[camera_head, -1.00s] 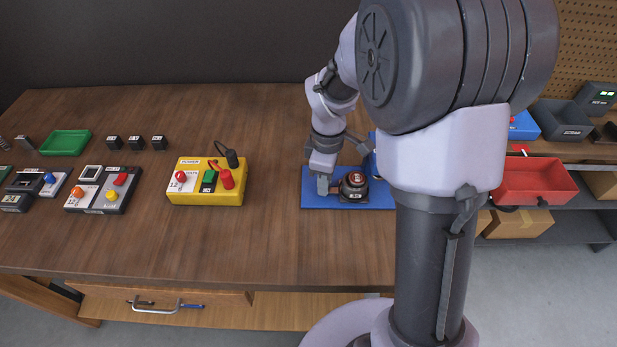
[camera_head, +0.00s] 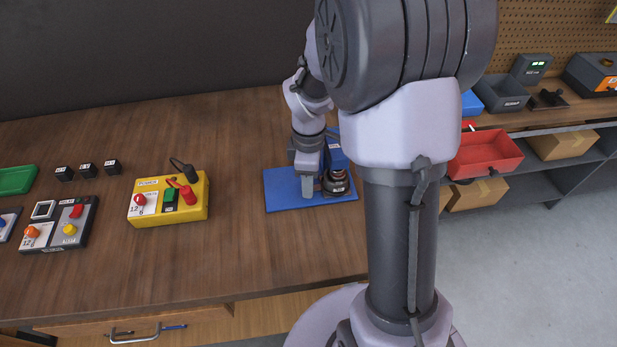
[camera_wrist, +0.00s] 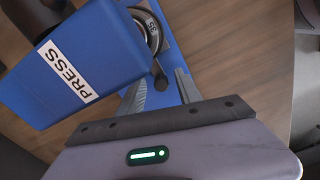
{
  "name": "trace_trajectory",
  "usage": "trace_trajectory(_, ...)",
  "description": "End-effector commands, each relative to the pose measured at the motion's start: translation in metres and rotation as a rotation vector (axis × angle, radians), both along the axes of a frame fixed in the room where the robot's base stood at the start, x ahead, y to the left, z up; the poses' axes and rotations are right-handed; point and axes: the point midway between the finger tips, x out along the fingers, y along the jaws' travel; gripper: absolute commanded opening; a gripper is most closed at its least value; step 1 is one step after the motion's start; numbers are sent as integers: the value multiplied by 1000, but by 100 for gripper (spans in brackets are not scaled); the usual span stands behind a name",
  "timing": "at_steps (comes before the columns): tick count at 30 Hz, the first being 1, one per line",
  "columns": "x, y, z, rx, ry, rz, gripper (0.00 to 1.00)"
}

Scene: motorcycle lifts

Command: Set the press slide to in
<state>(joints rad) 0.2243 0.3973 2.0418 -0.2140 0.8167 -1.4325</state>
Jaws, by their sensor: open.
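The blue press stands on its blue base plate (camera_head: 285,190) on the bench, partly behind my arm. Its blue body (camera_wrist: 75,60) with a white PRESS label fills the left of the wrist view. A dark round piece (camera_head: 336,184) sits on the plate; its ringed edge and number tag (camera_wrist: 150,28) show in the wrist view. A small dark knob (camera_wrist: 160,76) shows between my fingers in that view; I cannot tell if they touch it. My gripper (camera_head: 308,187) is open, low over the plate, left of the round piece. The slide's position is unclear.
A yellow power box (camera_head: 168,200) with red knobs stands left on the bench. A grey control box (camera_head: 58,224) lies further left. A red bin (camera_head: 485,156) is at the right. The bench between yellow box and press is clear.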

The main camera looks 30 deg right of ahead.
Motion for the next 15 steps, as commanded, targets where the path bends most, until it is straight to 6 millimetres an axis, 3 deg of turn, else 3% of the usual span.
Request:
trace_trajectory(5,1,0,23,0,-2,0,41)
trace_trajectory(15,1,0,136,-1,-4,-1,41)
